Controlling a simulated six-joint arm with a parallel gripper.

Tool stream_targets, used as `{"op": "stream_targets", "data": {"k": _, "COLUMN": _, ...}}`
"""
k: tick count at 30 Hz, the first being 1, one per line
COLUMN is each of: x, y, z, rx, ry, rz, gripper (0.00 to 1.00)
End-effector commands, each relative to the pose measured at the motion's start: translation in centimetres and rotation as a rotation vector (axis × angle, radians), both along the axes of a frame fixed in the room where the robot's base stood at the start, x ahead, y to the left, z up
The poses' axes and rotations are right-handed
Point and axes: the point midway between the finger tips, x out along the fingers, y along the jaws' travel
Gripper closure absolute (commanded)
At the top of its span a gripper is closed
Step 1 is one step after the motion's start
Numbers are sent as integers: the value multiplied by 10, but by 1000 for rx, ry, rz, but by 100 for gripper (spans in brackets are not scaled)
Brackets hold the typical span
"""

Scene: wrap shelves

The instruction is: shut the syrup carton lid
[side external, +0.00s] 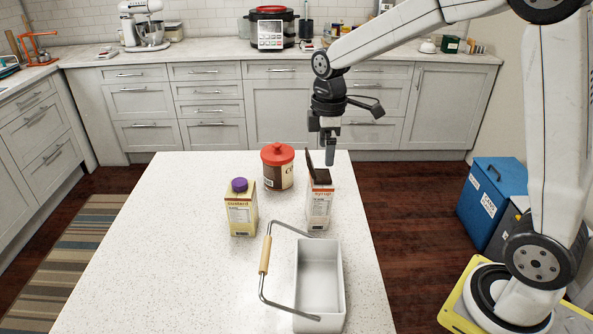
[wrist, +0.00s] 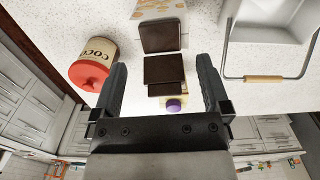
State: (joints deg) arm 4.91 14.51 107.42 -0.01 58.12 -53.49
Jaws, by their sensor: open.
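The syrup carton (side external: 319,207) stands upright on the white table. Its dark brown lid (side external: 309,160) is open and stands steeply up from the left edge of the carton top. In the wrist view the brown carton top (wrist: 163,36) and the raised lid (wrist: 164,72) show one below the other. My gripper (side external: 330,160) is just above and right of the carton, close to the lid, with fingers pointing down. In the wrist view my gripper (wrist: 162,64) is open, its fingers on either side of the lid, with nothing held. Contact cannot be told.
A custard carton (side external: 241,212) with a purple cap stands to the left. A cocoa tin (side external: 278,170) with a red lid is behind. A white basket (side external: 339,300) with a raised wire handle (side external: 265,256) stands in front. The table's left side is clear.

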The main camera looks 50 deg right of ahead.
Motion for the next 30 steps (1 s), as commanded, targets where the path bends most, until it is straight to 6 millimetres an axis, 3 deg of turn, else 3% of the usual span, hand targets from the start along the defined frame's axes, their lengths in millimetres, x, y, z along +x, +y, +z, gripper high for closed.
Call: {"op": "stream_targets", "data": {"k": 30, "x": 0, "y": 0, "z": 49, "rx": -1, "ry": -2, "rz": 0, "gripper": 3}}
